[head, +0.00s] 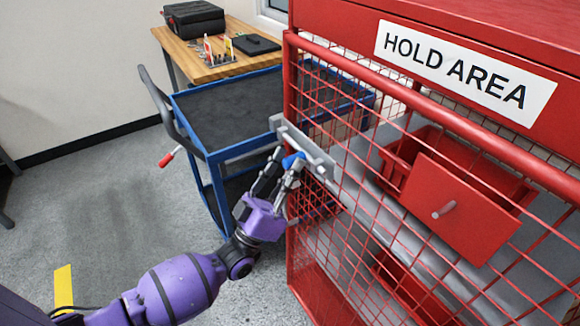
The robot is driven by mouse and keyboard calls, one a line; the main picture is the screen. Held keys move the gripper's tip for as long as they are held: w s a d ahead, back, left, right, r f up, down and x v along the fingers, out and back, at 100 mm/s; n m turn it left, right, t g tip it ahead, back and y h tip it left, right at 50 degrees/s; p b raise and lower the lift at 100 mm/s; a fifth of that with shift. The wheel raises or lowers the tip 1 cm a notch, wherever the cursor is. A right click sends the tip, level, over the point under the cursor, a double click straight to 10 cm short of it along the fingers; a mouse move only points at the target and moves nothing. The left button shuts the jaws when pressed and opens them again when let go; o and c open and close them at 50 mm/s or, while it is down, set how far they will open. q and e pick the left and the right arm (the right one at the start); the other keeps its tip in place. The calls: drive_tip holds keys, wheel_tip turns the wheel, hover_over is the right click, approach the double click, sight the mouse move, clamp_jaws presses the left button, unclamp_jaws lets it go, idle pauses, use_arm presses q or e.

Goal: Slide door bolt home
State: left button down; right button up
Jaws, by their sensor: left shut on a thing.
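The red mesh cage (291,90) with a "HOLD AREA" sign (465,66) fills the right side. A grey door bolt (308,148) is mounted across the cage's left front edge, at mid height. A blue knob (293,160) sits on the bolt. My purple left gripper (284,168) reaches in from the lower left, and its fingers are shut on the blue knob. The fingers partly hide the knob and the lower part of the bolt. I cannot tell how far the bolt rod sits in its catch. My right gripper is not in view.
Inside the cage are red bins (457,212) on grey shelves. A blue cart (216,155) with a dark top stands left of the cage. Behind it is a wooden table (205,65) with a black case (194,18). The floor at left is mostly clear.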

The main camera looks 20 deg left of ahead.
use_arm(q)
drive_tip(key=shift+d, duration=0.1)
drive_tip(key=w+a+b, duration=0.1)
drive_tip(key=a, duration=0.1)
drive_tip(key=w+a+b, duration=0.1)
drive_tip(key=w+a, duration=0.1)
drive_tip(key=shift+w+a+r, duration=0.1)
drive_tip(key=shift+w+a, duration=0.05)
drive_tip(key=c, duration=1.7)
unclamp_jaws()
drive_tip(key=v, duration=1.2)
